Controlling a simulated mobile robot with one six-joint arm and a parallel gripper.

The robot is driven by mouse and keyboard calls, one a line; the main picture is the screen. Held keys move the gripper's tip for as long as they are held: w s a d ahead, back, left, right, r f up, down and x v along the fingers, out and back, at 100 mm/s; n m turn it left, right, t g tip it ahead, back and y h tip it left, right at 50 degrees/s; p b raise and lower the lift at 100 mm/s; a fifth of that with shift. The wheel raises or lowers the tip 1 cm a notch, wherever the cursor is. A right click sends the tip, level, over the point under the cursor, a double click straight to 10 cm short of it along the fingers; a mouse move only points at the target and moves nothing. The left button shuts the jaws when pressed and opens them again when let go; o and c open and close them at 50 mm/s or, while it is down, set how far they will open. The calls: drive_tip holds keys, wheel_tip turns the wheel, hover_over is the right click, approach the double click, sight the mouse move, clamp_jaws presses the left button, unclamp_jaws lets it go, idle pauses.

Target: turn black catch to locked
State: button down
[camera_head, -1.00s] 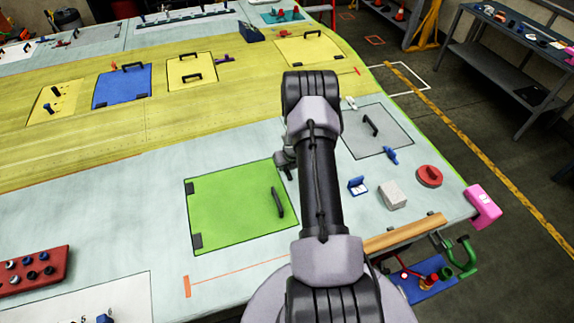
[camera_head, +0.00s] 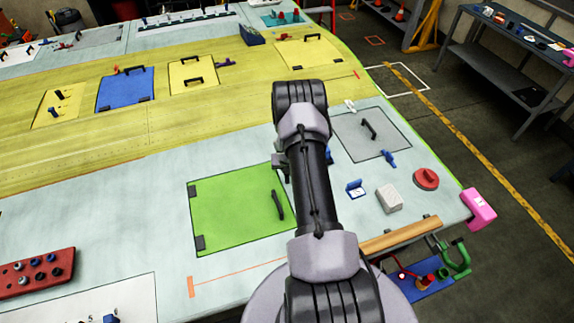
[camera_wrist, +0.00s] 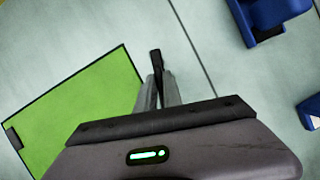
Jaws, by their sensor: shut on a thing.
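The black catch (camera_wrist: 156,60) shows in the wrist view as a narrow dark bar beside the corner of the green panel (camera_wrist: 80,110). My gripper (camera_wrist: 160,80) is shut on the catch, and its far end sticks out past the fingertips. In the head view, the green panel (camera_head: 238,210) lies on the pale wing skin with its black handle (camera_head: 278,205) on the right side. My arm covers the catch there, and only a bit of my gripper (camera_head: 279,160) shows left of the arm.
Right of my arm are a grey panel (camera_head: 372,135), a blue catch (camera_head: 389,157), a small blue box (camera_head: 355,189), a white block (camera_head: 389,198) and a red disc (camera_head: 426,179). A wooden strip (camera_head: 400,235) runs along the near edge.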

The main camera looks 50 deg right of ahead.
drive_tip(key=m+p, duration=0.1)
drive_tip(key=m+g+p, duration=0.1)
drive_tip(key=shift+w+a+r+m, duration=0.1)
drive_tip(key=shift+w+r+m, duration=0.1)
drive_tip(key=shift+m, duration=0.1)
drive_tip(key=shift+f+m+g+h, duration=0.25)
drive_tip(key=shift+m+h, duration=0.25)
drive_tip(key=shift+m, duration=0.4)
drive_tip(key=shift+w+f+m+g+b, duration=0.15)
drive_tip(key=shift+m+g+b, duration=0.2)
drive_tip(key=shift+m+b, duration=0.5)
drive_tip(key=m+g+b, duration=0.1)
drive_tip(key=m+b, duration=0.1)
drive_tip(key=b, duration=0.1)
drive_tip(key=m+b, duration=0.2)
drive_tip(key=shift+w+f+m+g+b, duration=0.1)
drive_tip(key=shift+m+g+b, duration=0.25)
drive_tip(key=shift+g+b, duration=0.05)
drive_tip(key=m+b, duration=0.2)
drive_tip(key=shift+w+g+b, duration=0.1)
drive_tip(key=shift+g+b, duration=0.3)
drive_tip(key=shift+r+m+g+b, duration=0.25)
drive_tip(key=shift+m+g+b, duration=0.15)
drive_tip(key=shift+m+b, duration=0.65)
drive_tip(key=c, duration=1.5)
unclamp_jaws()
